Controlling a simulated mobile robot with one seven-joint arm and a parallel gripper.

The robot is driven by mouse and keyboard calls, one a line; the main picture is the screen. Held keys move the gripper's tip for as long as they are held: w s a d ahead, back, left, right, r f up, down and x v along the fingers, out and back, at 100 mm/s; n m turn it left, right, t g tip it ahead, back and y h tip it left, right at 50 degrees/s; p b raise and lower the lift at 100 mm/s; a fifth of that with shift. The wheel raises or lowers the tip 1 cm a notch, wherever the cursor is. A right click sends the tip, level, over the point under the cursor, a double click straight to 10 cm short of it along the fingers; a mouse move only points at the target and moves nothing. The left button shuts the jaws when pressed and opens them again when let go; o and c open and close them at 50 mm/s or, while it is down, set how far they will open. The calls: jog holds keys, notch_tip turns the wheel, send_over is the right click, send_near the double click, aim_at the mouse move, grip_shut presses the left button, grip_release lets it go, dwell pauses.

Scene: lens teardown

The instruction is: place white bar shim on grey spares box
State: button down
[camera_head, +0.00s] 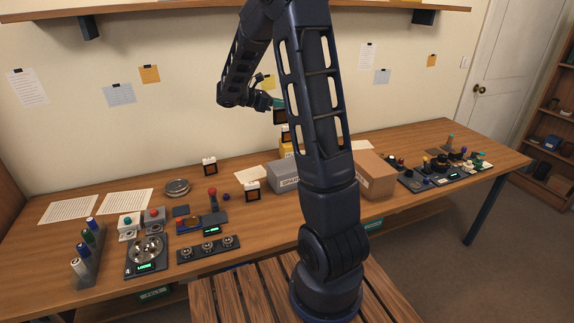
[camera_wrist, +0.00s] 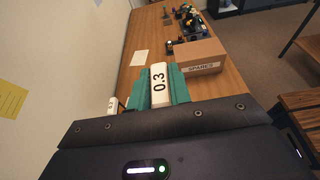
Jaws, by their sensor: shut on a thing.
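My gripper (camera_wrist: 160,88) has green fingers, shut on the white bar shim (camera_wrist: 158,84), which is marked 0.3 and fills the gap between them in the wrist view. In the head view my gripper (camera_head: 275,104) is raised above the back of the table, left of my arm's upright links. The shim is not clearly made out there. The grey box (camera_head: 284,174) stands on the table below and a little right of my gripper, partly hidden by my arm. Its front label is too small to read.
A brown cardboard box (camera_head: 374,174) stands right of the grey one; the wrist view shows it labelled SPARES (camera_wrist: 202,66). Trays and tools crowd the left front. A wall shelf (camera_head: 180,13) hangs above.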

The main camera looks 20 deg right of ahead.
jog(key=shift+s+a+f, duration=0.1)
jog(key=shift+a+f, duration=0.1)
jog(key=shift+f, duration=0.1)
notch_tip(320, 180, down, 19)
jog(key=shift+f, duration=0.1)
dwell(0.4)
jog(key=shift+f, duration=0.15)
jog(key=c, duration=1.3)
grip_release()
